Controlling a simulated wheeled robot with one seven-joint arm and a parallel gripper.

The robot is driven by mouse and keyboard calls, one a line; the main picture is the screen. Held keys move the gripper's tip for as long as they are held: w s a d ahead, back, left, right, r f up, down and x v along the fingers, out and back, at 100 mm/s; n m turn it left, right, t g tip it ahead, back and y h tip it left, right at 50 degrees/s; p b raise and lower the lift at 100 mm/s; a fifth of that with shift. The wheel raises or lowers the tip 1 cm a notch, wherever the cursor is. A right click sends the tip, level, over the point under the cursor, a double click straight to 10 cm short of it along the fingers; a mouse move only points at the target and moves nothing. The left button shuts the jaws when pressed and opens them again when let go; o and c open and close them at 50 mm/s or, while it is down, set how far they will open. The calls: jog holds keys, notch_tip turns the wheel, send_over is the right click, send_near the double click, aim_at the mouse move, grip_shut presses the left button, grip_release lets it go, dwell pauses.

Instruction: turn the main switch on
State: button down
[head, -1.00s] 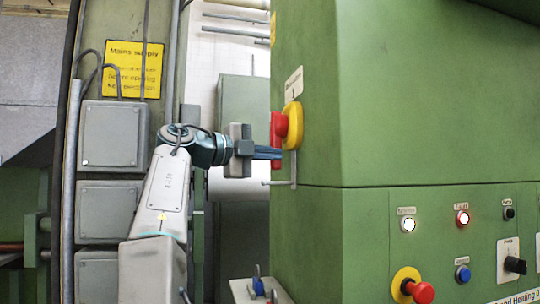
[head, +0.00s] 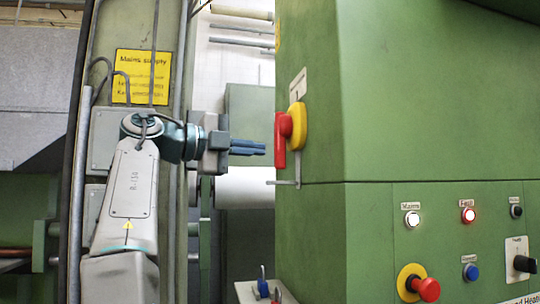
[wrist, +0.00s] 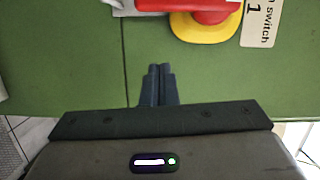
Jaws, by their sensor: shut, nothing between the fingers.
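The main switch (head: 286,138) is a red handle on a yellow round base, on the side face of the green cabinet. In the head view the red handle hangs vertically. It also shows at the top of the wrist view (wrist: 205,16), with a white label (wrist: 262,20) reading "switch 1" beside it. My gripper (head: 265,149) is shut and empty. Its blue-grey fingertips point at the switch and stand a short gap to its left in the head view. In the wrist view my gripper (wrist: 159,70) is below the red handle and apart from it.
The cabinet front carries lit buttons, including a white one (head: 412,219) and a red one (head: 467,215), and a red emergency knob (head: 425,289). A thin metal bar (head: 285,183) juts out below the switch. A yellow mains sign (head: 141,77) is behind my arm.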

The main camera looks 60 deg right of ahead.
jog(key=shift+v, duration=1.8)
jog(key=shift+d, duration=0.1)
jog(key=w+d+f+n+t+y+p, duration=0.2)
jog(key=w+d+f+n+t+p, duration=0.2)
jog(key=w+f+n+t+p, duration=0.7)
jog(key=w+a+f+n+y+p, duration=0.15)
jog(key=a+f+n+y, duration=0.3)
jog(key=a+n, duration=0.6)
jog(key=a+f+n+t+y+p, duration=0.2)
jog(key=a+f+n+y+p, duration=0.25)
jog(key=a+f+n, duration=0.55)
jog(key=s+a+f+n+y+p, duration=0.2)
jog(key=s+a+f+n, duration=0.3)
jog(key=a, duration=0.3)
jog(key=s+a+f+n+g+y+p, duration=0.1)
jog(key=s+a+f+n+y+p, duration=0.1)
jog(key=s+a+f+n+p, duration=0.2)
jog(key=s+a, duration=0.3)
jog(key=a, duration=0.1)
jog(key=shift+a+f+n, duration=0.15)
jog(key=shift+f+n, duration=0.2)
jog(key=shift+f, duration=0.05)
